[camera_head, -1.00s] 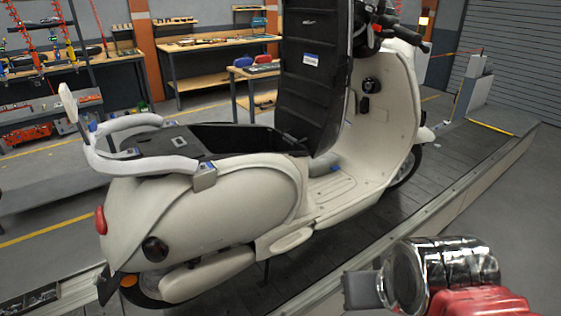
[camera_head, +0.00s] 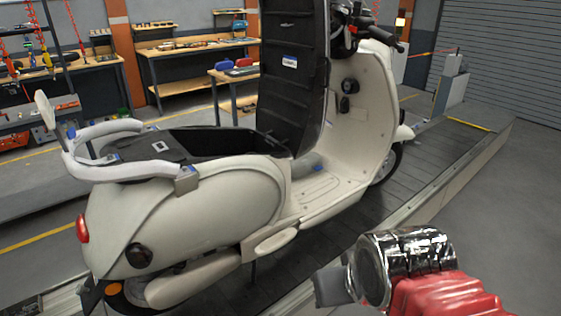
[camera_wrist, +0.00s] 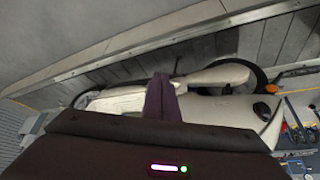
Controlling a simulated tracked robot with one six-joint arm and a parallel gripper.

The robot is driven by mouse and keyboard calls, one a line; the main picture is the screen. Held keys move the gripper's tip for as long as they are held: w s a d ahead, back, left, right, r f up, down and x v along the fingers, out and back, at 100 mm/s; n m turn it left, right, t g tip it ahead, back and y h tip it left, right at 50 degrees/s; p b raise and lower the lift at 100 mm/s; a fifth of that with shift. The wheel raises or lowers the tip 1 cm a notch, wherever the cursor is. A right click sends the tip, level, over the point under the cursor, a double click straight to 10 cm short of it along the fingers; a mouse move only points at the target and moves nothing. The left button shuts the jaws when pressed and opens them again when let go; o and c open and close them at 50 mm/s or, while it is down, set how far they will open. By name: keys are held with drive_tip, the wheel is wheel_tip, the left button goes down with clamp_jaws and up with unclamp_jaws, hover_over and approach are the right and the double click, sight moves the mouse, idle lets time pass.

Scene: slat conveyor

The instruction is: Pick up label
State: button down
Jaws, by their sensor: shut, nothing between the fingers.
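A small white label with a blue band (camera_head: 290,61) is on the black underside of the raised seat (camera_head: 285,105) of a cream scooter (camera_head: 190,205). My gripper (camera_head: 330,287) is at the lower right of the head view, in front of the scooter's side and well apart from the label. Its fingers are together with nothing held. In the wrist view the closed fingers (camera_wrist: 162,98) point toward the scooter's body (camera_wrist: 215,108), seen tilted. I cannot make out the label in that view.
The scooter stands on a dark slat conveyor (camera_head: 300,265) with a raised pale side rail (camera_head: 440,203) between it and my arm. Workbenches (camera_head: 190,55) with tools stand behind. The grey floor (camera_head: 490,240) at the right is clear.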

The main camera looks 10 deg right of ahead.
drive_tip(key=c, duration=2.5)
unclamp_jaws()
drive_tip(key=o, duration=0.6)
